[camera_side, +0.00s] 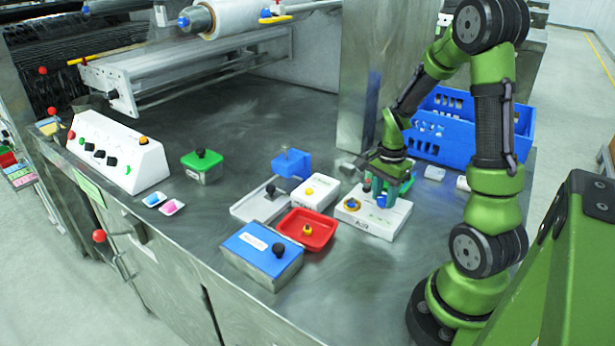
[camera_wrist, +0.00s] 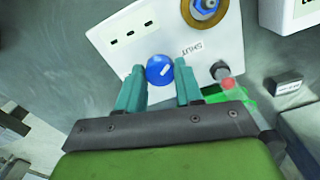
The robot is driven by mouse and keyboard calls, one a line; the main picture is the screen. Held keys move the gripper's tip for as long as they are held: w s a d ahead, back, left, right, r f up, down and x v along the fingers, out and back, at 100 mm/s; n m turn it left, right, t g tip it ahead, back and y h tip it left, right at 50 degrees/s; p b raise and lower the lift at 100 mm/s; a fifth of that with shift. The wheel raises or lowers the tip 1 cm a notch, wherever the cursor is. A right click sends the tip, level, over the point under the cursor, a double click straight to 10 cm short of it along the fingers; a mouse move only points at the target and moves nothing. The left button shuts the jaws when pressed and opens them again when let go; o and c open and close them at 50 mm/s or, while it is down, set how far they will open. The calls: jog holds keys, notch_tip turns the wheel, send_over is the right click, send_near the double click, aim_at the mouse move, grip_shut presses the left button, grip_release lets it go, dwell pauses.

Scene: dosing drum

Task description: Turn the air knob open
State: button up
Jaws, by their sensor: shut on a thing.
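The white control box (camera_side: 385,222) stands on the metal table, with small lettering on its front that is hard to read. In the wrist view, the blue round knob (camera_wrist: 160,69) sits on the box's top face (camera_wrist: 130,58), with a short slanted white mark on it. A label reading SHUT (camera_wrist: 192,48) lies to its upper right. My gripper (camera_wrist: 162,80) is shut on the blue knob, one teal finger on each side.
A yellow-and-blue dial (camera_wrist: 204,8) and a black knob (camera_wrist: 220,70) share the box top. A red tray (camera_side: 318,238), a blue-lidded box (camera_side: 250,248) and a white box (camera_side: 318,188) stand left of it. A blue crate (camera_side: 450,128) is behind.

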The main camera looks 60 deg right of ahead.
jog(key=n, duration=1.4)
jog(key=shift+n, duration=0.3)
jog(key=n, duration=0.3)
jog(key=shift+n, duration=0.3)
jog(key=n, duration=0.3)
jog(key=shift+n, duration=0.4)
jog(key=n, duration=0.4)
jog(key=shift+n, duration=1.7)
